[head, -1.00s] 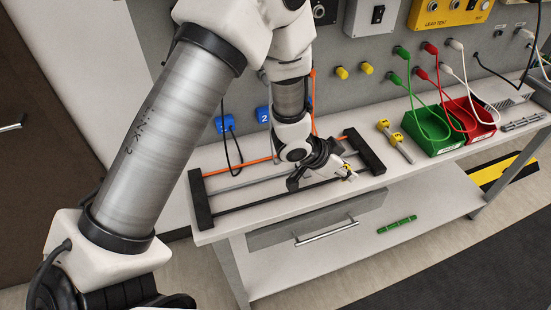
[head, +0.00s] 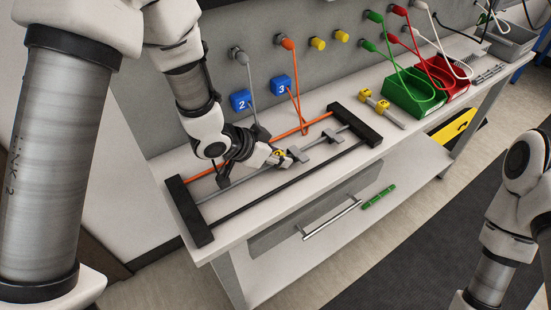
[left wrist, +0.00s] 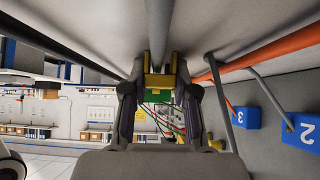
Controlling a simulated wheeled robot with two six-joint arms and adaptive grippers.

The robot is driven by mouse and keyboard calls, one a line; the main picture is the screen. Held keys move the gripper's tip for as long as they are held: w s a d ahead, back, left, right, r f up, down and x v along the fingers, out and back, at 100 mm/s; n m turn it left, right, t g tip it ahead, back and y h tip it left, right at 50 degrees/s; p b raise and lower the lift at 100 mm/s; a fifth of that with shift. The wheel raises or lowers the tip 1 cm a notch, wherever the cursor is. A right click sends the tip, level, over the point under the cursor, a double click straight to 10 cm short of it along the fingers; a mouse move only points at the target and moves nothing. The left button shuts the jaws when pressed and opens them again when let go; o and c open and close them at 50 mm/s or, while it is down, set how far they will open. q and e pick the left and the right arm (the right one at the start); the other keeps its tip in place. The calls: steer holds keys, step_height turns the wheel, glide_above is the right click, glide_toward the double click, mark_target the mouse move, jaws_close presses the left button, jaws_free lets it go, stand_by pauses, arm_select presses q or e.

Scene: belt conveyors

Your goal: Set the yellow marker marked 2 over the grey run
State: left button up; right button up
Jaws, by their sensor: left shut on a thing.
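My left gripper (head: 279,158) is shut on a yellow marker (head: 276,153) with a dark figure too small to read. It holds the marker at the grey run (head: 250,178), the middle bar of the frame. In the left wrist view the yellow marker (left wrist: 160,80) sits between both fingers, with its two upright sides beside the end of the visible grey run (left wrist: 158,28). I cannot tell whether it rests on the bar. The orange run (head: 200,178) is behind and the black run (head: 275,205) in front. My right arm shows at the right; its gripper is out of frame.
Grey clips (head: 308,141) sit on the grey run to the right of my gripper. Blue tags 2 (head: 241,101) and 3 (head: 281,86) hang on cables behind. Other yellow markers (head: 382,104) stand on a holder beside the green bin (head: 415,95).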

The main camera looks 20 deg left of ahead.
arm_select(q)
steer(key=shift+s+a+r, duration=0.1)
steer(key=shift+s, duration=0.3)
steer(key=o, duration=1)
steer(key=shift+w+f, duration=0.1)
steer(key=shift+f, duration=0.15)
steer(key=shift+c, duration=0.2)
steer(key=shift+r, duration=0.35)
steer(key=v, duration=1.2)
